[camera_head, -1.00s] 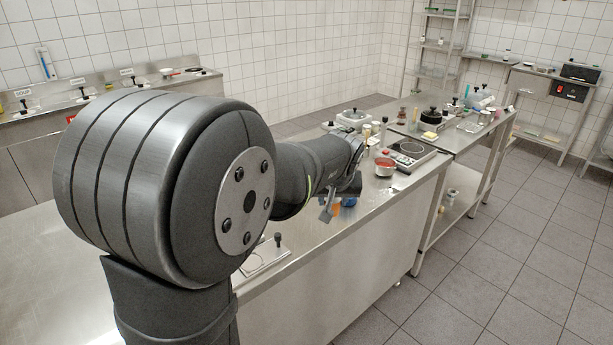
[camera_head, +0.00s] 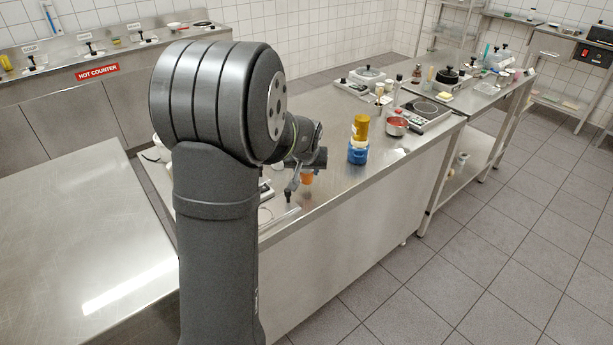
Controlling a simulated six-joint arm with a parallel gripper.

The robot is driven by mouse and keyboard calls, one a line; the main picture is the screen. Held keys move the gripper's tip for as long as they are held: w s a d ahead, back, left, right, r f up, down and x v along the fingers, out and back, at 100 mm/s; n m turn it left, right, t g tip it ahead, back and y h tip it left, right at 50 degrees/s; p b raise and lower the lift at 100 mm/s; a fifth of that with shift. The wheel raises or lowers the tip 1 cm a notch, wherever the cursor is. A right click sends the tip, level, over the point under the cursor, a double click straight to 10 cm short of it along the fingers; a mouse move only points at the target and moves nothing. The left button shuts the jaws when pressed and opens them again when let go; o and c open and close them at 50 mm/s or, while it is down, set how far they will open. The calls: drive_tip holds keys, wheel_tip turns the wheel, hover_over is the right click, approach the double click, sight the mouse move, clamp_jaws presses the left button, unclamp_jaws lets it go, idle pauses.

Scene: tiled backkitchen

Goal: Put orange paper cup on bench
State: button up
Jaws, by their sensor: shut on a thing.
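The orange paper cup (camera_head: 307,178) is small in view at the end of my arm, partly hidden by my gripper (camera_head: 299,180). My gripper is shut on the cup and holds it over the front part of the middle steel bench (camera_head: 335,190). I cannot tell how high the cup is above the bench top. Another steel bench top (camera_head: 70,235), at the left, is bare.
A blue holder (camera_head: 358,154) with an amber bottle (camera_head: 360,127) stands right of my gripper. A red-filled pan (camera_head: 397,126) and a hotplate (camera_head: 426,108) are farther back. The hot counter (camera_head: 97,71) runs along the wall.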

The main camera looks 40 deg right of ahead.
drive_tip(key=shift+f, duration=1.35)
drive_tip(key=shift+f, duration=0.1)
drive_tip(key=o, duration=1)
drive_tip(key=shift+s+a+r, duration=0.1)
drive_tip(key=shift+r, duration=0.35)
drive_tip(key=v, duration=1.1)
drive_tip(key=shift+s+r, duration=0.1)
drive_tip(key=shift+s, duration=0.05)
